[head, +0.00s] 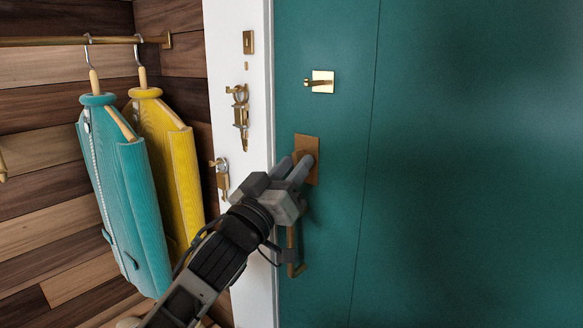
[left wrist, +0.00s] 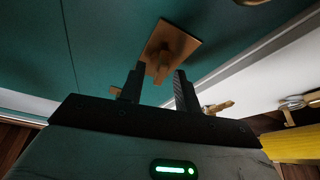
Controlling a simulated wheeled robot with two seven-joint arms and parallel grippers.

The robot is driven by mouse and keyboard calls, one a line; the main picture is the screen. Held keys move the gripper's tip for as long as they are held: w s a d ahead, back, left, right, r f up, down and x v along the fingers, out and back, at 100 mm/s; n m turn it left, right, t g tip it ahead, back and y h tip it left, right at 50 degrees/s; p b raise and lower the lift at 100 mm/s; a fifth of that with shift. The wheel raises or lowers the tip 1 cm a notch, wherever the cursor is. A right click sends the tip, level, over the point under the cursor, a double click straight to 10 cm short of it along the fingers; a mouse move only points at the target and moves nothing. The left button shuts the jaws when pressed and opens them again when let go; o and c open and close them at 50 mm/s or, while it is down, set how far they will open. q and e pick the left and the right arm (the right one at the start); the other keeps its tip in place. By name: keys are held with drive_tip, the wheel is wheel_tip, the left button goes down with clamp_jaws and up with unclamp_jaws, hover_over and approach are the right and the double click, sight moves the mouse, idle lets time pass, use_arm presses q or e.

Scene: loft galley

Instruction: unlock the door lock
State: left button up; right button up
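The teal door (head: 460,160) fills the right side of the head view. A brass lock plate (head: 311,146) is fixed near its left edge, partly hidden by my gripper. In the left wrist view the lock plate (left wrist: 181,42) carries a small brass turn piece (left wrist: 160,70). My left gripper (head: 296,165) is at the plate. In the left wrist view the left gripper (left wrist: 159,74) is open, with one finger on each side of the turn piece. Gaps show beside it, and I cannot tell if either finger touches. My right gripper is not in view.
A brass fitting with a knob (head: 322,82) sits above the lock. A brass pull handle (head: 292,250) is below, partly behind my arm. The white frame (head: 257,190) bears several brass fittings. Teal (head: 130,180) and yellow (head: 183,180) garments hang from a rail (head: 60,41) at left.

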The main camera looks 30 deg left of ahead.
use_arm(q)
clamp_jaws()
drive_tip(key=shift+a+r+m+h+p, duration=0.1)
drive_tip(key=shift+m+h+p, duration=0.55)
drive_tip(key=shift+m, duration=0.75)
drive_tip(key=shift+m+h, duration=0.35)
drive_tip(key=shift+m, duration=0.65)
unclamp_jaws()
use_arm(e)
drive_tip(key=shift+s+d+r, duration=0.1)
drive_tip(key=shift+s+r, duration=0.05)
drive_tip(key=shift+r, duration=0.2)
